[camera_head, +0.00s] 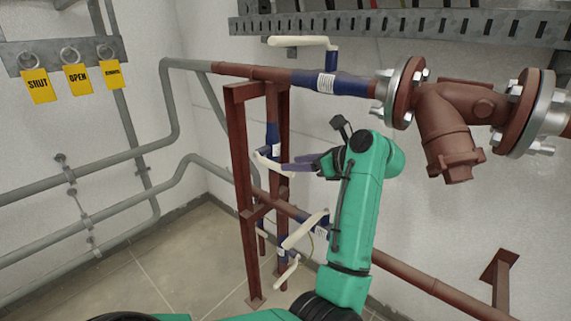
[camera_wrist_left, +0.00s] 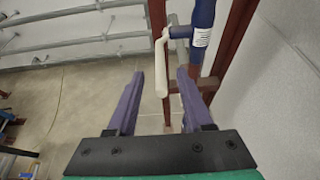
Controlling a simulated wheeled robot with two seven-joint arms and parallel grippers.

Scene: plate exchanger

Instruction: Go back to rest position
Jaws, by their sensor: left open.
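My left gripper (camera_head: 290,165) is open and reaches left from its green arm, in front of the red pipe stand. In the left wrist view its two purple fingers (camera_wrist_left: 160,74) stand apart. A cream valve handle (camera_wrist_left: 161,55) shows between and beyond the fingertips, joined to a blue valve (camera_wrist_left: 201,40). In the head view this handle (camera_head: 266,164) lies just left of the fingertips. Whether a finger touches it cannot be told. My right gripper is not in view.
A blue valve (camera_head: 340,83) with a cream handle sits on the upper pipe. Lower cream handles (camera_head: 304,230) stand near my arm. A flanged brown strainer (camera_head: 455,110) is at the right. Yellow tags (camera_head: 77,77) hang at the left. Floor (camera_head: 165,270) at the lower left is clear.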

